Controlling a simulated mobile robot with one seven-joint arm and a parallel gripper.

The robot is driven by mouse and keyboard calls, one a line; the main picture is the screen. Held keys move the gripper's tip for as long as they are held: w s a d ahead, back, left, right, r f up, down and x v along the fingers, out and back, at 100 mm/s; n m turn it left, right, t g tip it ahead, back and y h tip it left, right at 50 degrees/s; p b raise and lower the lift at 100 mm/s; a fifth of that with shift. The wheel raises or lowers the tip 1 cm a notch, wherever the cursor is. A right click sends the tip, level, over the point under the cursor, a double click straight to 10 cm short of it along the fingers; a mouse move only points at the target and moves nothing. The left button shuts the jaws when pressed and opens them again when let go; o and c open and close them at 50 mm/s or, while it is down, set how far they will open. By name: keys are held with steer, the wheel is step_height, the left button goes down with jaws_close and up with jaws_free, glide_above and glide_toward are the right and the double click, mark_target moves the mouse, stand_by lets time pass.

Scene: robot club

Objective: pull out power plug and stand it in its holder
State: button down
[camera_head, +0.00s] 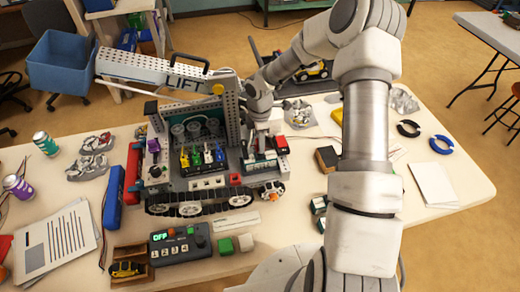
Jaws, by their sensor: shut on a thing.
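My gripper (261,133) points down at the right end of the tracked robot (203,183), beside its grey perforated upright. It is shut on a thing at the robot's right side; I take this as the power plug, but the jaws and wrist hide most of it. I cannot tell whether it is still seated. A red block (282,145) sits just right of the jaws. Yellow, green and blue parts stand in a row inside the robot's frame. I cannot tell for certain which thing is the plug's holder.
A control box (180,244) reading OFF and a wooden tray (130,277) with a yellow-black item lie in front. A grey LIFT arm (160,72) extends left above the table. A dark brown block (327,158) is to the right. My arm hides some of the right side.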

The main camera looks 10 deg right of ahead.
steer(key=shift+r+p, duration=0.65)
steer(key=shift+r, duration=0.35)
steer(key=shift+r+p, duration=0.65)
steer(key=shift+r, duration=0.25)
